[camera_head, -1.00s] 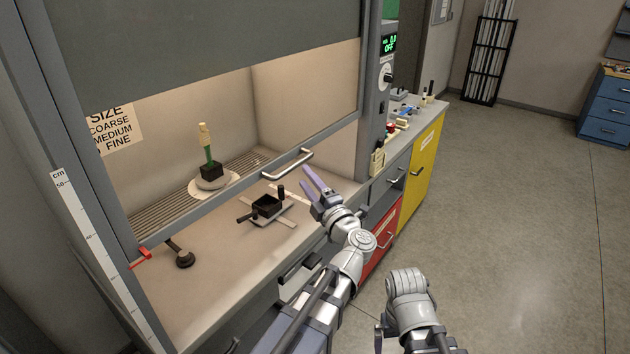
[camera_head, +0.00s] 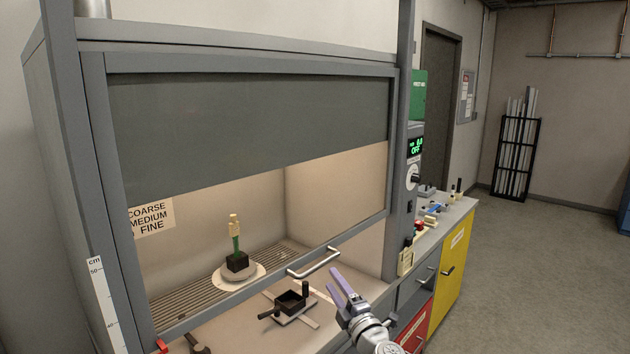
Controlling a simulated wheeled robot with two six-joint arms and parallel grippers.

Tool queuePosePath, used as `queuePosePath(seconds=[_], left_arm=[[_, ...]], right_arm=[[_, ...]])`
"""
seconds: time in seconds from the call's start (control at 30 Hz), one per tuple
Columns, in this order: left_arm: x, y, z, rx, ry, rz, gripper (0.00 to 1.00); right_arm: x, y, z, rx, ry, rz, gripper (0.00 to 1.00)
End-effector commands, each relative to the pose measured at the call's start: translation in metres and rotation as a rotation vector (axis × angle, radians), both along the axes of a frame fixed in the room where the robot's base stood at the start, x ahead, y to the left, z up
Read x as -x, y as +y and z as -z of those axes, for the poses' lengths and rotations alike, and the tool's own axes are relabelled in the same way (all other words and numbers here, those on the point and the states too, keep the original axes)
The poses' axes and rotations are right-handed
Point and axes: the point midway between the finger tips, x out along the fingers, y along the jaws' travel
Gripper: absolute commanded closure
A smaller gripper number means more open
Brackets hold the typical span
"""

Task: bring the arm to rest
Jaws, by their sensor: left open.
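My left gripper (camera_head: 344,289) shows at the lower middle of the head view, its two purple fingers apart and nothing between them. It is in front of the fume hood, just right of the sash handle (camera_head: 314,263) in the picture; I cannot tell how near it is. The lower part of its arm is cut off by the bottom edge. My right gripper is out of view.
The hood sash (camera_head: 245,130) is partly raised. Inside, a green and yellow piece (camera_head: 236,240) stands in a black block on a round plate (camera_head: 258,273). A black open box (camera_head: 291,302) sits in front. A cluttered side counter (camera_head: 455,208) is at right, with open floor (camera_head: 545,270) beyond.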

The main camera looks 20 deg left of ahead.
Motion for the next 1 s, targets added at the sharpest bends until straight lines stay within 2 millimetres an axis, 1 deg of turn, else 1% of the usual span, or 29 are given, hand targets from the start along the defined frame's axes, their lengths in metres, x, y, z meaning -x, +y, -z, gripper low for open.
queuePosePath(seconds=[0.17,0.27,0.37,0.47,0.5,0.57,0.6,0.67,0.7,0.77,0.8,0.87,0.9,0.97,1.0], left_arm=[[0.000,0.000,0.000,-0.002,0.001,0.003,0.50],[-0.007,-0.006,-0.004,-0.031,0.007,0.048,0.50],[-0.023,-0.023,-0.011,-0.113,0.030,0.169,0.50],[-0.042,-0.054,-0.015,-0.239,0.085,0.347,0.50],[-0.049,-0.067,-0.013,-0.293,0.116,0.422,0.50],[-0.056,-0.088,-0.006,-0.374,0.173,0.533,0.50],[-0.059,-0.101,0.001,-0.425,0.216,0.604,0.50],[-0.060,-0.120,0.015,-0.500,0.290,0.708,0.50],[-0.060,-0.131,0.026,-0.547,0.345,0.775,0.50],[-0.056,-0.145,0.047,-0.615,0.436,0.873,0.50],[-0.052,-0.152,0.062,-0.657,0.501,0.934,0.50],[-0.043,-0.159,0.087,-0.715,0.607,1.024,0.50],[-0.035,-0.162,0.104,-0.749,0.684,1.080,0.50],[-0.021,-0.162,0.131,-0.792,0.806,1.161,0.50],[-0.010,-0.160,0.148,-0.817,0.893,1.210,0.50]], right_arm=[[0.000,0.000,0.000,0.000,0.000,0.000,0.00],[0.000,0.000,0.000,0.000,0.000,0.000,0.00],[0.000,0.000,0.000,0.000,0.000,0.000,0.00],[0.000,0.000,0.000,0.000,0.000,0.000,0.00],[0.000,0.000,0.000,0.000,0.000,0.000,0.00],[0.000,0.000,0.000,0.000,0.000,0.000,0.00],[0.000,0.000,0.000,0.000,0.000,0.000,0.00],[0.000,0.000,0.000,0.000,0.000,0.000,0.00],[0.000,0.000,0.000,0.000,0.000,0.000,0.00],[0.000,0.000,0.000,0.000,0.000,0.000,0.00],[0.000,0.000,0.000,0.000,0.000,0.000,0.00],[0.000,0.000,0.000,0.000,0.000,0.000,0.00],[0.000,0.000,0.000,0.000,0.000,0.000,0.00],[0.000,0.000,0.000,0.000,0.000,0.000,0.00],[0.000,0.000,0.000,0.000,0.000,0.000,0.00]])
